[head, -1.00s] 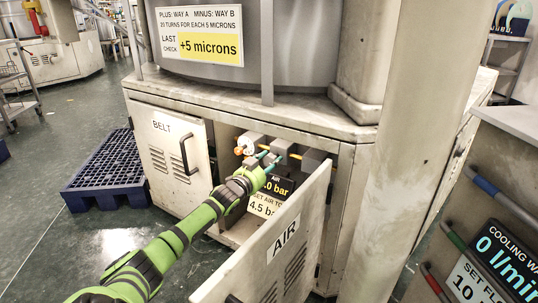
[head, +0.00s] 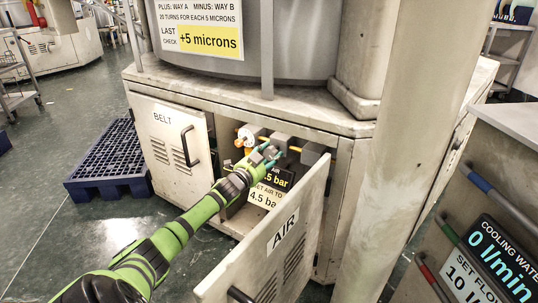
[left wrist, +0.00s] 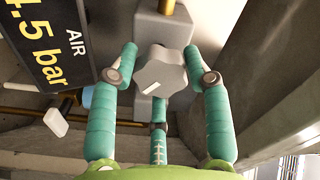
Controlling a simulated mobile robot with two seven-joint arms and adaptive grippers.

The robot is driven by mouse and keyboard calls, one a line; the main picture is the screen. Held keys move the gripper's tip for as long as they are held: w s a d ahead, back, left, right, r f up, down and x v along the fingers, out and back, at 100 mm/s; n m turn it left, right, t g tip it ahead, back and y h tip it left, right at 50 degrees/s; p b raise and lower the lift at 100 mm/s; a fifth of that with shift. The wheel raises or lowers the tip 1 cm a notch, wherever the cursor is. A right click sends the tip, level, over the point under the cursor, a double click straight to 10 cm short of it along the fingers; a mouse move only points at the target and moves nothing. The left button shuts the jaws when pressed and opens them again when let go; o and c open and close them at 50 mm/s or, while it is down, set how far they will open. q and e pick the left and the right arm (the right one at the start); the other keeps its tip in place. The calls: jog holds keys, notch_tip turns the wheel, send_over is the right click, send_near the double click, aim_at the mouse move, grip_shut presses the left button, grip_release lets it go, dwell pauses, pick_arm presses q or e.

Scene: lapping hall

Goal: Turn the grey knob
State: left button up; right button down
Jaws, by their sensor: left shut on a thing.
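The grey knob (left wrist: 160,72), lobed with a white mark, shows in the left wrist view on a grey valve block. The teal fingers of my left gripper (left wrist: 163,78) are shut on it from both sides, with a third finger below. In the head view my left gripper (head: 264,158) reaches into the open air cabinet and hides the knob. The AIR display (left wrist: 42,42) reads 4.5 bar in the left wrist view; in the head view the display (head: 280,180) is partly covered. The label (head: 264,197) below it says to set air to 4.5 bar. My right gripper is out of view.
The open AIR door (head: 275,245) stands out in front of the cabinet, right of my forearm. The BELT door (head: 172,140) is left of the opening. An orange and white fitting (head: 247,137) sits beside the gripper. A blue pallet (head: 108,165) lies on the floor at left.

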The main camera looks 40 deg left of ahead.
pick_arm(q)
jog(key=shift+s+a+f, duration=0.15)
jog(key=shift+a+f, duration=0.15)
jog(key=o, duration=1.2)
jog(key=shift+c, duration=0.2)
jog(key=shift+a, duration=0.1)
jog(key=shift+r, duration=0.1)
jog(key=shift+s+d, duration=0.25)
jog(key=shift+s, duration=0.05)
jog(key=s+d, duration=0.2)
jog(key=s, duration=0.9)
jog(key=shift+s, duration=0.1)
